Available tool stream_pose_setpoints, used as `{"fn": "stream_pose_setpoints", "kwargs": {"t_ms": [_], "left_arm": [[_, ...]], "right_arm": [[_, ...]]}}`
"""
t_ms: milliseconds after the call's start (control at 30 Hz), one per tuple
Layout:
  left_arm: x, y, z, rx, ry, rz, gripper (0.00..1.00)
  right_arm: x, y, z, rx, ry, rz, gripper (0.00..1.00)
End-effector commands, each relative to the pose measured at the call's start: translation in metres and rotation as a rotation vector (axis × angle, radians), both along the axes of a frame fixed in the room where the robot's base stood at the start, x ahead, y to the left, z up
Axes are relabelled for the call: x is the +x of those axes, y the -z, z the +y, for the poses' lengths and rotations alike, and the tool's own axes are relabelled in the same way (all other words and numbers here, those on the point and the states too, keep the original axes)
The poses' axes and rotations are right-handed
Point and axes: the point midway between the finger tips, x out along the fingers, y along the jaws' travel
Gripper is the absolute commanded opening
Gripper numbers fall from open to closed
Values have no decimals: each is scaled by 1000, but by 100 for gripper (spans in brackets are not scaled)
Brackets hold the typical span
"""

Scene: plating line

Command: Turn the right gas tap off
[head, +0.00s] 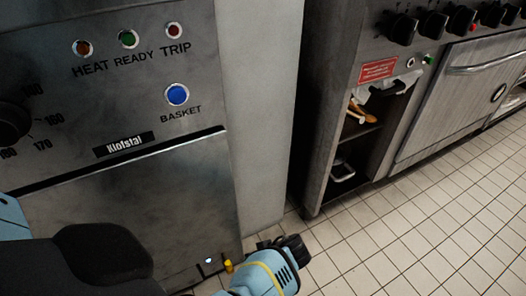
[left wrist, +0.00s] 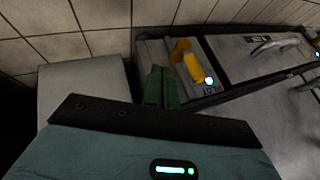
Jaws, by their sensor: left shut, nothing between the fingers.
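The right gas tap (head: 228,266) shows as a small yellow piece low on the front of the steel fryer, near its right side. In the left wrist view it shows larger (left wrist: 193,66), yellow with an orange part, beside a lit lamp (left wrist: 208,81). My left gripper (left wrist: 160,72) is shut and empty, with its green fingers close beside the tap; I cannot tell whether they touch it. In the head view its wrist stands just right of the tap, and its fingers are not clear. A second yellow piece (left wrist: 317,40) shows at the wrist view's right edge. My right gripper is not in view.
The fryer panel (head: 140,80) carries indicator lights, a blue basket button (head: 177,94) and a black knob (head: 12,122). A range with black knobs and an oven door (head: 460,95) stands at the right. The tiled floor (head: 400,230) between is clear.

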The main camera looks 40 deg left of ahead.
Motion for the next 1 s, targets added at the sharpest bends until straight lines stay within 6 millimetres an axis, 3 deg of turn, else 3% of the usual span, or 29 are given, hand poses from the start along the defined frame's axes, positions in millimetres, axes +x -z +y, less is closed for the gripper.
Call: {"fn": "stream_pose_setpoints", "kwargs": {"t_ms": [100,333,1000], "left_arm": [[-15,-2,9,1,-1,0,0],[-30,-2,19,0,0,0,0],[-33,-3,26,-6,1,-15,0]], "right_arm": [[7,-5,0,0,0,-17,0],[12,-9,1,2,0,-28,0],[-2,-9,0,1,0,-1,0]]}}
